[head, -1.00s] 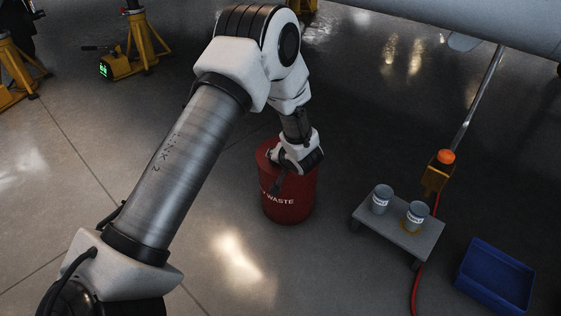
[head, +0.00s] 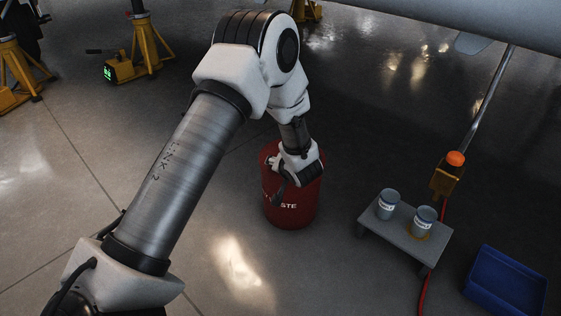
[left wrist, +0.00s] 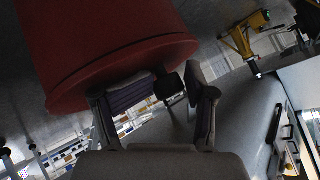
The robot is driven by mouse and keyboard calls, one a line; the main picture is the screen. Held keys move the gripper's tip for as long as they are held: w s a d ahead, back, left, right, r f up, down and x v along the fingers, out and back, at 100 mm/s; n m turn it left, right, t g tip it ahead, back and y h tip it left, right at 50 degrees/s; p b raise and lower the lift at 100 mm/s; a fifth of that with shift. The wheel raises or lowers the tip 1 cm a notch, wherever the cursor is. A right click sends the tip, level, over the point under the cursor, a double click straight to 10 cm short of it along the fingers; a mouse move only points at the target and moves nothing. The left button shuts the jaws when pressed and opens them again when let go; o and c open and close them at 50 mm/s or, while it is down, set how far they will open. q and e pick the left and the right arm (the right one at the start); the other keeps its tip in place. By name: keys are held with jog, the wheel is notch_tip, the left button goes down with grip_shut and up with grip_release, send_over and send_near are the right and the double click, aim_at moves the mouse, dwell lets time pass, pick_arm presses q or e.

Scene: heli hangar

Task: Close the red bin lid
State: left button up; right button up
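The red bin (head: 291,213) stands upright on the floor, its white lettering partly covered by my arm. My left gripper (head: 284,184) is at the bin's top front, hiding much of the top. In the left wrist view the bin (left wrist: 90,30) fills the upper left, with the red lid's edge (left wrist: 125,66) as a curved band. The lid looks down against the rim, with a thin seam. My left gripper (left wrist: 180,88) is just beside that edge; contact is unclear. My right gripper is out of view.
A low grey platform (head: 392,236) with two cans stands right of the bin, with a blue crate (head: 505,281) beyond it. A red hose (head: 424,290) runs along the floor. Yellow jacks (head: 135,55) stand at the back left. Floor around the bin is clear.

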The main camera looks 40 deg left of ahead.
pick_arm(q)
jog(key=shift+r, duration=0.15)
jog(key=shift+d+r, duration=0.15)
jog(key=shift+r, duration=0.05)
jog(key=v, duration=1.1)
jog(key=shift+s+d, duration=0.2)
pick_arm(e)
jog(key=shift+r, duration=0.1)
